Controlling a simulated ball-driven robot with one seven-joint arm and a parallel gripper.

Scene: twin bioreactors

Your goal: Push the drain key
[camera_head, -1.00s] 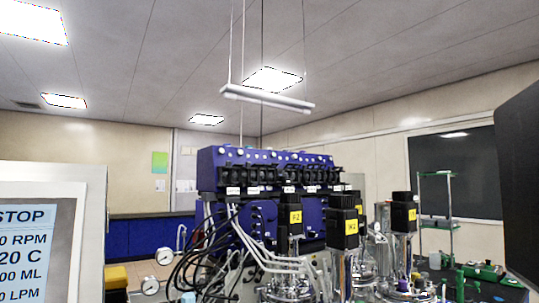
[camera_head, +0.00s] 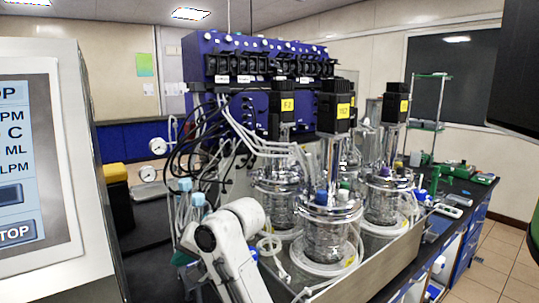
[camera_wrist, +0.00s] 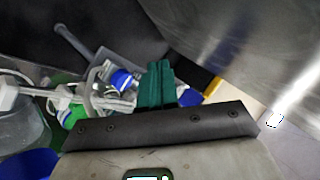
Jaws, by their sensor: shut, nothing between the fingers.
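A control panel (camera_head: 75,130) with a lit screen (camera_head: 22,150) stands at the left edge of the head view, cut off by the frame. No key labelled drain can be read. In the wrist view my gripper (camera_wrist: 156,80) shows as two teal fingers held together, with nothing between them. It is not visible in the head view, where only my white arm shows at the bottom.
Glass bioreactor vessels (camera_head: 328,240) with black motors (camera_head: 334,110) stand on the bench in front of a blue pump unit (camera_head: 225,50). Hoses hang between them. In the wrist view, a blue-capped bottle (camera_wrist: 122,80) and tubing lie close to the fingers. Floor (camera_head: 488,280) is clear at the right.

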